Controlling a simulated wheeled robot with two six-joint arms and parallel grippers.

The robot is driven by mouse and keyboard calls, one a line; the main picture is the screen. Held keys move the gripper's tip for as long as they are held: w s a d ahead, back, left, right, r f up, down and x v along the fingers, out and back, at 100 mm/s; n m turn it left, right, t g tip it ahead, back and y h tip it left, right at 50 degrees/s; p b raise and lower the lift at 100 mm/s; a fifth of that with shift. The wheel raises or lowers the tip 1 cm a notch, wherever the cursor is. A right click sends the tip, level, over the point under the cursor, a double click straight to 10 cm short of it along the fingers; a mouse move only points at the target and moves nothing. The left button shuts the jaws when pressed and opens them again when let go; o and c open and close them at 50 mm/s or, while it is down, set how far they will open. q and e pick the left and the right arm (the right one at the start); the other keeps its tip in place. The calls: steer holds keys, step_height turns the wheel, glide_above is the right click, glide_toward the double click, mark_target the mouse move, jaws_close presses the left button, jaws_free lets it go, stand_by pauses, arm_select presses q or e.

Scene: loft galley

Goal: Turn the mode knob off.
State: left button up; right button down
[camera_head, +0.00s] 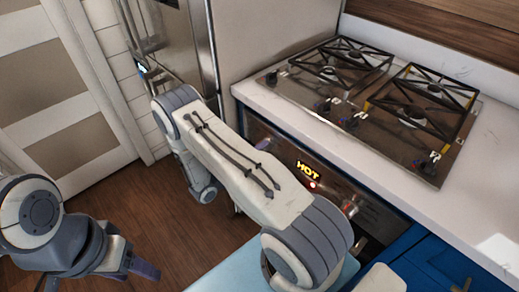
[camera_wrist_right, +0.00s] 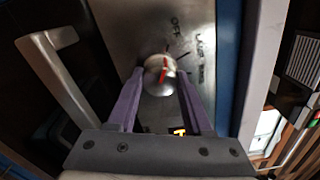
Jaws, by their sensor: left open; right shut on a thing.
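The mode knob (camera_wrist_right: 158,82) is a round silver knob with a red pointer line, on the steel oven panel (camera_wrist_right: 196,18). In the right wrist view its red line points up and slightly right, roughly toward the lettering OFF; I cannot tell if it lines up exactly. My right gripper (camera_wrist_right: 160,91) is shut on the knob, one purple finger on each side. My left gripper (camera_head: 128,268) is open and empty at the lower left, away from the oven.
A lit HOT display (camera_head: 308,170) with a red light and another knob (camera_head: 350,208) show on the oven front. An oven handle (camera_wrist_right: 62,75) runs beside my right gripper. Above is the white counter (camera_head: 345,140) with a gas hob (camera_head: 390,135). Wooden floor (camera_head: 170,230) lies open at left.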

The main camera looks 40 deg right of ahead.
steer(key=shift+c, duration=1.6)
jaws_free()
steer(key=a+b, duration=0.1)
steer(key=a, duration=0.9)
steer(key=shift+s+a, duration=0.3)
steer(key=shift+s, duration=0.1)
